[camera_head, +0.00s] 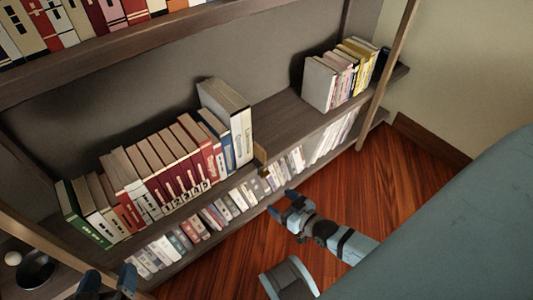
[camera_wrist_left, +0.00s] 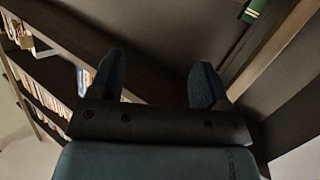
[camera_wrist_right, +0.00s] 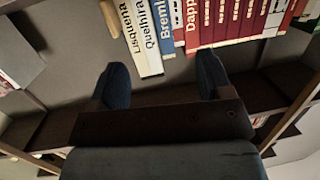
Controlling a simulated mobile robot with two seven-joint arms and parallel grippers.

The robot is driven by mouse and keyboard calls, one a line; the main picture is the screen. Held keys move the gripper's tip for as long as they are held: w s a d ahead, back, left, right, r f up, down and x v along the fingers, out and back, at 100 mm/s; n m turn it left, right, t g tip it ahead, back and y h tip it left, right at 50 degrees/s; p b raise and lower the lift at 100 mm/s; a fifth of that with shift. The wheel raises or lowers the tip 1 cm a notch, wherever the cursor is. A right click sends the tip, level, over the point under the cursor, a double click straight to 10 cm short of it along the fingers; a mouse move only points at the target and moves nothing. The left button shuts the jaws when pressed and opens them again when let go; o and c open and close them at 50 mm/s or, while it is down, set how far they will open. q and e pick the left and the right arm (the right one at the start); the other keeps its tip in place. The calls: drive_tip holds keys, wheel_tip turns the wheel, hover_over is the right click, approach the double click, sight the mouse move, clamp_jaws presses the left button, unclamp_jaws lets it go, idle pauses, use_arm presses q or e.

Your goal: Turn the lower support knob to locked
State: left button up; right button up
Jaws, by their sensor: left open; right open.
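A small tan, upright piece (camera_head: 260,156) stands at the front edge of the middle shelf (camera_head: 283,127), just right of the white books. It also shows in the right wrist view (camera_wrist_right: 110,22). I cannot tell whether it is the lower support knob or how it is turned; no other knob is clear. My right gripper (camera_head: 284,203) is open and empty, below and to the right of this piece, in front of the lower shelf. My left gripper (camera_head: 108,280) is open and empty at the bottom left, partly cut off by the frame edge.
A row of books (camera_head: 165,172) fills the middle shelf left of the tan piece; more books (camera_head: 345,72) stand at its right end. The lower shelf holds small books (camera_head: 222,208). A white ball (camera_head: 13,258) and dark bowl (camera_head: 36,270) sit at left. Wooden floor (camera_head: 400,165) lies clear at right.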

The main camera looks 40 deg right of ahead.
drive_tip(key=m+t+h+b, duration=0.1)
drive_tip(key=t+b, duration=0.1)
drive_tip(key=b, duration=0.8)
approach(267, 175)
drive_tip(key=shift+h, duration=0.4)
drive_tip(key=shift+w+a+f+b, duration=0.1)
drive_tip(key=shift+w+a+b, duration=0.1)
drive_tip(key=shift+w+b, duration=1.1)
drive_tip(key=shift+w+a+r+b, duration=0.1)
drive_tip(key=shift+w+a+b, duration=0.35)
drive_tip(key=shift+w, duration=1.55)
drive_tip(key=shift+w+f+b, duration=0.1)
drive_tip(key=shift+w+b, duration=1)
drive_tip(key=shift+w, duration=0.55)
use_arm(q)
drive_tip(key=f+m+h, duration=0.1)
drive_tip(key=w+f+m+t+h, duration=0.1)
drive_tip(key=f, duration=0.1)
drive_tip(key=f+m+t, duration=0.1)
drive_tip(key=shift+w+d+f+m+h, duration=0.25)
drive_tip(key=shift+w+m+h, duration=0.05)
drive_tip(key=shift+m+h, duration=0.1)
use_arm(e)
drive_tip(key=c, duration=0.9)
